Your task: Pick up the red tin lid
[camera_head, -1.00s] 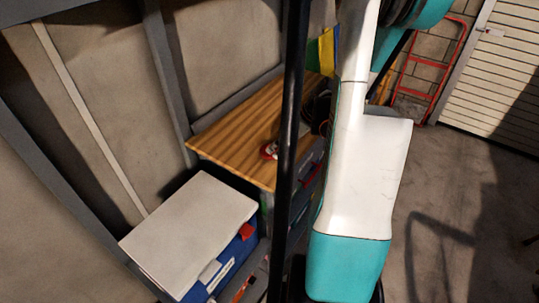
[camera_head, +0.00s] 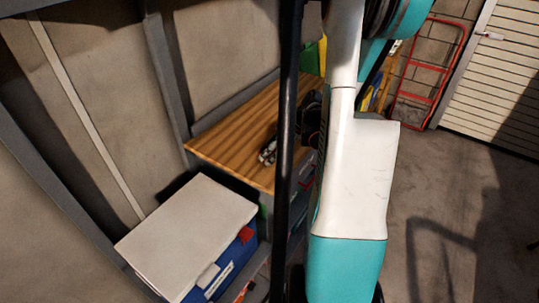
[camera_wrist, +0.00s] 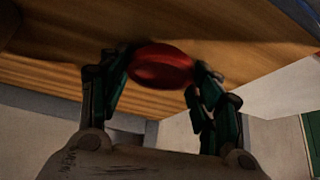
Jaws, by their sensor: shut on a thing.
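The red tin lid (camera_wrist: 161,66) is a rounded, shiny red shape in the wrist view, held between the two fingers of my gripper (camera_wrist: 165,73). One finger presses on each side of it. In the head view, my gripper (camera_head: 268,152) is a small dark shape at the right part of the wooden top (camera_head: 232,128), partly beside the black post. The lid is hidden there. Whether the lid touches the wood or is raised off it, I cannot tell.
A blue box with a white lid (camera_head: 190,228) stands in front of the wooden top. A black upright post (camera_head: 287,130) and my white and teal arm cross the head view. Open floor (camera_head: 460,210) lies to the right.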

